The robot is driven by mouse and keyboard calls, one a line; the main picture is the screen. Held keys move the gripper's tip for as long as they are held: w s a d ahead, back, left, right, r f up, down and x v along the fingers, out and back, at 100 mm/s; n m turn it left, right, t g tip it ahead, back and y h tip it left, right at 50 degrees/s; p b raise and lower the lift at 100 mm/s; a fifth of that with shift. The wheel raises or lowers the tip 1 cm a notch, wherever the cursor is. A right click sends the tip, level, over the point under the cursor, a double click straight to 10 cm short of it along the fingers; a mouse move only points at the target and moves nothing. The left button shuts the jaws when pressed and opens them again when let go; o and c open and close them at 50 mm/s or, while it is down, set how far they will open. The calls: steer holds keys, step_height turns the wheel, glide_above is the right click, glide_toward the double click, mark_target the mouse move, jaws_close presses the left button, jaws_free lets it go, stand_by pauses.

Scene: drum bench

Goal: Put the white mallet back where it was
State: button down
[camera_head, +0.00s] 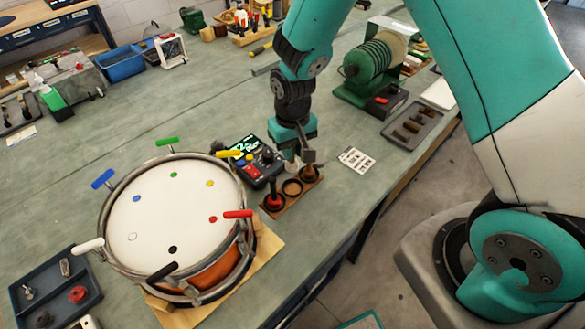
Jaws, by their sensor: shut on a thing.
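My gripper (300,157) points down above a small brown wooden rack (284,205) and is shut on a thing. A pale, whitish shape at the gripper, seemingly the white mallet (290,166), shows just above the rack. The fingers hide most of it, and I cannot tell whether it touches the rack. The rack has a row of round seats. A red-headed mallet (274,201) stands in the left one, the middle ring (292,188) looks empty, and a brown piece (310,174) sits at the right one, partly under the gripper.
A drum (175,215) with coloured pegs around its rim stands left of the rack. A dark control box (255,162) with a lit screen sits close behind the rack. A white card (356,160) lies to the right. The bench's front edge is near.

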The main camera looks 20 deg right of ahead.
step_height(320, 180, down, 9)
steer(key=shift+r+p, duration=0.2)
steer(key=shift+p, duration=0.6)
steer(key=c, duration=1.1)
jaws_free()
steer(key=shift+f, duration=0.1)
steer(key=shift+o, duration=0.2)
step_height(320, 180, up, 12)
steer(key=b, duration=0.3)
steer(key=shift+f+b, duration=0.15)
steer(key=shift+b, duration=0.15)
steer(key=s+a+r+n+y, duration=0.2)
steer(key=s+r+n, duration=0.1)
steer(key=s+r, duration=0.7)
steer(key=s+a+r+n+y, duration=0.2)
steer(key=s+r+n, duration=0.1)
steer(key=s+r, duration=0.7)
steer(key=shift+s+a, duration=0.25)
steer(key=shift+s, duration=0.65)
